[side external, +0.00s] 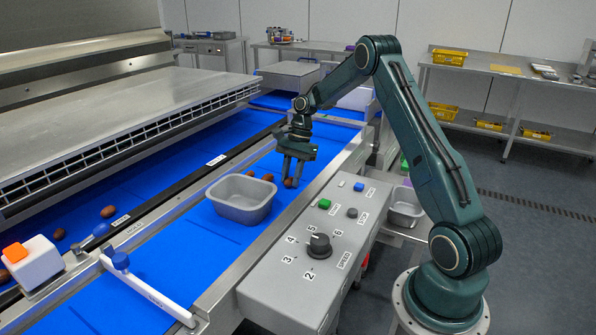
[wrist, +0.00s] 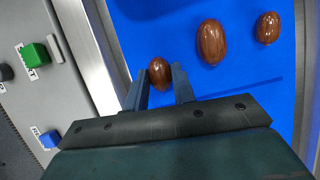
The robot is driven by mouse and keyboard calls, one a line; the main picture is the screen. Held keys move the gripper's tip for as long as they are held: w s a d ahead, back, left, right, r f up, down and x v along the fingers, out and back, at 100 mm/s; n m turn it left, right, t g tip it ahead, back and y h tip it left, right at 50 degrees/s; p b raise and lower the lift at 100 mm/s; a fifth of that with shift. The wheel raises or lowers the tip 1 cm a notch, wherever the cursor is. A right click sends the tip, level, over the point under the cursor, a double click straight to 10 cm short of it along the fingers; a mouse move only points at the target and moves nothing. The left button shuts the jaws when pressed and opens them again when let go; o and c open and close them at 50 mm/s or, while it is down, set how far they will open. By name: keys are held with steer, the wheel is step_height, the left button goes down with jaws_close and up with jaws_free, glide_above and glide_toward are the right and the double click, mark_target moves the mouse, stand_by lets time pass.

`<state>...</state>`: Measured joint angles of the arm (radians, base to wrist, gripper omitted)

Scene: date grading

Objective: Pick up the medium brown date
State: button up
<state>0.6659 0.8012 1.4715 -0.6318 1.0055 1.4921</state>
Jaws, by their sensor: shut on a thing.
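My gripper (side external: 290,178) points down over the blue belt, near its right rail. Its fingers are closed around a brown date (side external: 289,183). In the wrist view my gripper (wrist: 160,74) has this glossy brown date (wrist: 158,70) between its fingertips, partly hidden by them. I cannot tell whether the date touches the belt. A larger brown date (wrist: 211,42) and another smaller one (wrist: 267,28) lie loose on the belt beside it, apart from the fingers.
A grey bin (side external: 240,214) stands on the blue belt (side external: 165,255) close to the loose dates. A control box (side external: 290,285) with a knob and buttons borders the belt. A second grey bin (side external: 404,222) stands behind the box. More dates (side external: 108,211) lie on the far belt.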

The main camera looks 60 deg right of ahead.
mark_target(288, 178)
step_height(288, 178, up, 10)
stand_by(0.6)
steer(key=shift+f, duration=0.1)
stand_by(0.5)
steer(key=w+a+r, duration=0.2)
steer(key=a+r, duration=0.3)
steer(key=a, duration=0.3)
steer(key=w+a+f, duration=0.2)
steer(key=a+f, duration=0.2)
steer(key=a, duration=0.3)
steer(key=shift+w, duration=0.35)
steer(key=shift+a, duration=0.35)
stand_by(0.3)
steer(key=shift+f, duration=0.2)
stand_by(0.5)
